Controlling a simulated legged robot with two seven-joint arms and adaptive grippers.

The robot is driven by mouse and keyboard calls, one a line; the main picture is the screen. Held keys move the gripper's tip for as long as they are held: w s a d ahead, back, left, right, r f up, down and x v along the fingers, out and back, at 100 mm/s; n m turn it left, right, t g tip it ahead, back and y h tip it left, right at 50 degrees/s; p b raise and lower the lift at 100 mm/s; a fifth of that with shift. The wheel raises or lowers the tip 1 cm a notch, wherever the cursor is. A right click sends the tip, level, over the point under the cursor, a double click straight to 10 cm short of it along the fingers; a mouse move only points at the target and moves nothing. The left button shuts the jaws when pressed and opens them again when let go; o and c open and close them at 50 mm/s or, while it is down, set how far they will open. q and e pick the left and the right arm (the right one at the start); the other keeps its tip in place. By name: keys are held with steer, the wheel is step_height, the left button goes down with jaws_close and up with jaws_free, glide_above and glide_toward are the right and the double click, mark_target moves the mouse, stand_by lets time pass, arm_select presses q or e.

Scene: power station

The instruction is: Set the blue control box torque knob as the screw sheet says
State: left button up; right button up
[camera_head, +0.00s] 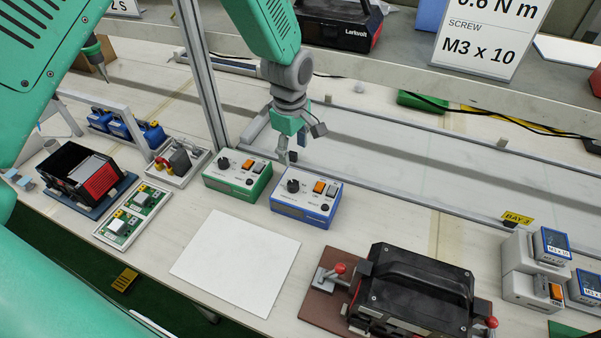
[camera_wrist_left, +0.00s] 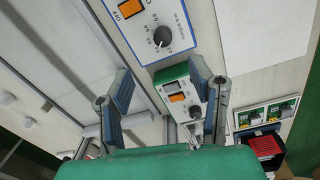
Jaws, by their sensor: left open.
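The blue control box (camera_head: 306,198) stands on the bench with a dark torque knob (camera_head: 293,186), an orange switch and a small lower knob. In the left wrist view the box (camera_wrist_left: 184,22) is at the top, with its knob (camera_wrist_left: 162,36) inside a printed scale; I cannot read the setting surely. The screw sheet (camera_head: 487,38) stands on the shelf and shows "0.6 N m" (top partly cut off) and "SCREW M3 x 10". My left gripper (camera_head: 291,152) is open and empty, above and behind the blue box. Its fingers (camera_wrist_left: 162,70) are spread, apart from the knob. My right gripper is not seen.
A green control box (camera_head: 237,174) stands just left of the blue one. A white sheet (camera_head: 236,262) lies in front. A black tool case (camera_head: 416,290) is at front right. A metal post (camera_head: 203,75) rises left of my gripper, and the shelf edge (camera_head: 400,71) runs behind.

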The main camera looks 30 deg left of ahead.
mark_target(293, 183)
arm_select(q)
steer(key=f, duration=0.3)
steer(key=a+f, duration=0.1)
steer(key=f, duration=0.3)
steer(key=a+f+p, duration=0.1)
steer(key=f, duration=0.2)
steer(key=shift+w+a+f, duration=0.1)
steer(key=shift+w+f, duration=0.1)
steer(key=shift+f, duration=0.2)
steer(key=shift+d+f, duration=0.2)
steer(key=shift+f, duration=0.3)
steer(key=shift+d+f, duration=0.2)
steer(key=shift+f, duration=0.25)
steer(key=shift+d+f, duration=0.25)
steer(key=shift+d, duration=0.6)
steer(key=shift+a, duration=0.2)
steer(key=shift+a+f, duration=0.15)
steer(key=shift+a, duration=0.45)
jaws_close()
steer(key=shift+a, duration=0.15)
steer(key=shift+d, duration=0.5)
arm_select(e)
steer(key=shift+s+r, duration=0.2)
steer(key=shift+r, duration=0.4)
